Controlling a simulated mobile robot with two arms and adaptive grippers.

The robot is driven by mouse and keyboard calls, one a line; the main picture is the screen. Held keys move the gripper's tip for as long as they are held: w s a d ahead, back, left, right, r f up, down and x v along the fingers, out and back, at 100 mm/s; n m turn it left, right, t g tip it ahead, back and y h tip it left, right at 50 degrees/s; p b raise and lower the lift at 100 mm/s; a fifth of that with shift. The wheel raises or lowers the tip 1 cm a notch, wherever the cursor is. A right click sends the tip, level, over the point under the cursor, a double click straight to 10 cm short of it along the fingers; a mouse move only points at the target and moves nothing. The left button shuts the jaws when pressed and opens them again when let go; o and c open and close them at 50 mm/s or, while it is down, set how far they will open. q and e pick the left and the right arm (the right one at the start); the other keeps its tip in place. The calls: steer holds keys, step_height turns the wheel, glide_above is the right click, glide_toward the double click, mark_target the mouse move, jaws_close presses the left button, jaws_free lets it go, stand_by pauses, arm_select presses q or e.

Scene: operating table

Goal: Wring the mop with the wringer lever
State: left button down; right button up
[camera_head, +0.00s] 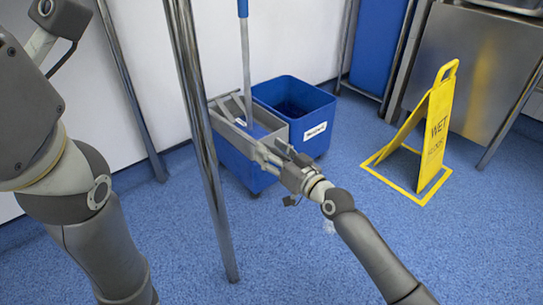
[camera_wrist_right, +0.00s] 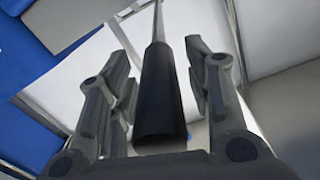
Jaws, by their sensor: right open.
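A mop stands in the grey wringer (camera_head: 232,112), its grey pole (camera_head: 246,60) rising to a blue grip (camera_head: 243,8). The wringer sits on the left part of a blue two-part bucket (camera_head: 236,166). My right gripper (camera_head: 268,153) is at the front of the bucket, near the wringer. In the right wrist view, my right gripper (camera_wrist_right: 158,62) is open, with the black grip of the wringer lever (camera_wrist_right: 160,95) between its fingers and a gap on both sides. In the head view the lever's grip cannot be made out behind the gripper. My left arm shows at the left; its gripper is out of view.
The blue bucket half (camera_head: 314,124) on the right holds dark liquid. A yellow wet-floor sign (camera_head: 436,130) stands to the right on the blue floor. A shiny metal post (camera_head: 199,120) rises in front of the bucket's left side. Open floor lies in front.

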jaws_close()
stand_by(0.4)
